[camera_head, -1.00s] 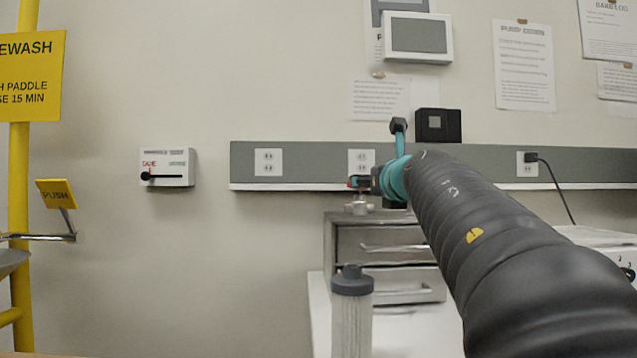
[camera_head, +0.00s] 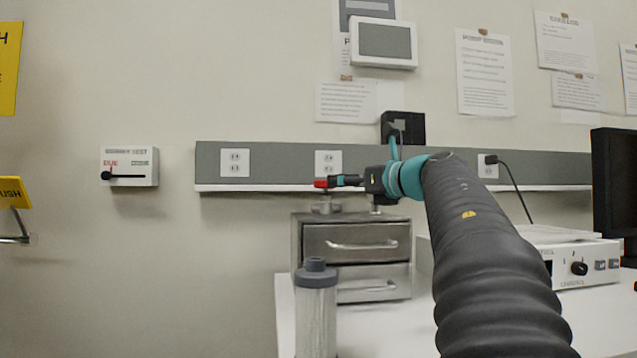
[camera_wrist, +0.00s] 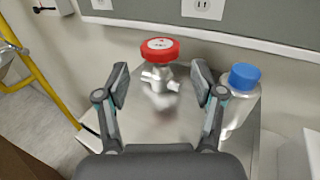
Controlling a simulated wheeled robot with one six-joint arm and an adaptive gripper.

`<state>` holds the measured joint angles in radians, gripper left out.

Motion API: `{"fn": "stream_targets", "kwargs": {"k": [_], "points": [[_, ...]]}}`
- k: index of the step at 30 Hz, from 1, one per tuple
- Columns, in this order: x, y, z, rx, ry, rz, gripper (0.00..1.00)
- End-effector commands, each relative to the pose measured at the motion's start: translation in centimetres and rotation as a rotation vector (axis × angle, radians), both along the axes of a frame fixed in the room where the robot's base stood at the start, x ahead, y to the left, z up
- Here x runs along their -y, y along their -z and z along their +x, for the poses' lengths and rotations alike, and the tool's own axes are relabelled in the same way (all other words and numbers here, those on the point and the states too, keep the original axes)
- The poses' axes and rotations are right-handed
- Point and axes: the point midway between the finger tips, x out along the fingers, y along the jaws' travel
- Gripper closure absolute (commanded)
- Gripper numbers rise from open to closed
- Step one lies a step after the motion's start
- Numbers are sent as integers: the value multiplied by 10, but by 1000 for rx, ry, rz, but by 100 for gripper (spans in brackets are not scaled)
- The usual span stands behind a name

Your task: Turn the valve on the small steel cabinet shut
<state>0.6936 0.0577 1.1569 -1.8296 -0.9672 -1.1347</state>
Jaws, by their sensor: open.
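The small steel cabinet (camera_head: 354,270) stands on a white bench, with two drawers with bar handles facing front. On its top is a steel valve (camera_head: 325,204) with a round red knob (camera_head: 320,184). In the wrist view the red knob (camera_wrist: 160,49) shows its white top marking, which is too small to read. My gripper (camera_wrist: 162,82) is open and empty there, and the knob lies just beyond and between its two fingertips. In the head view my gripper (camera_head: 345,181) is level with the knob, at its right, partly hiding it.
A blue-capped bottle (camera_wrist: 240,95) stands on the cabinet, close to my right finger. A grey-capped clear canister (camera_head: 316,308) stands in front of the cabinet. A white control box (camera_head: 570,262) and a black monitor (camera_head: 613,190) are at the right. The wall with outlets is close behind.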

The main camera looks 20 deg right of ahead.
Motion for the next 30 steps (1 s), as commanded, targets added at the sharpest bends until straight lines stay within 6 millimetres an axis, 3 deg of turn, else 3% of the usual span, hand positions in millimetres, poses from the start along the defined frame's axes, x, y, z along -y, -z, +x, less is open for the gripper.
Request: {"fn": "stream_targets", "kwargs": {"k": [9, 15, 21, 30], "points": [[-14, -1, 60, -1, -2, 1, 32], [-20, -1, 87, -1, 0, 2, 32], [-23, 0, 99, -1, 1, 1, 32], [-23, 0, 100, 0, 2, 1, 32]]}}
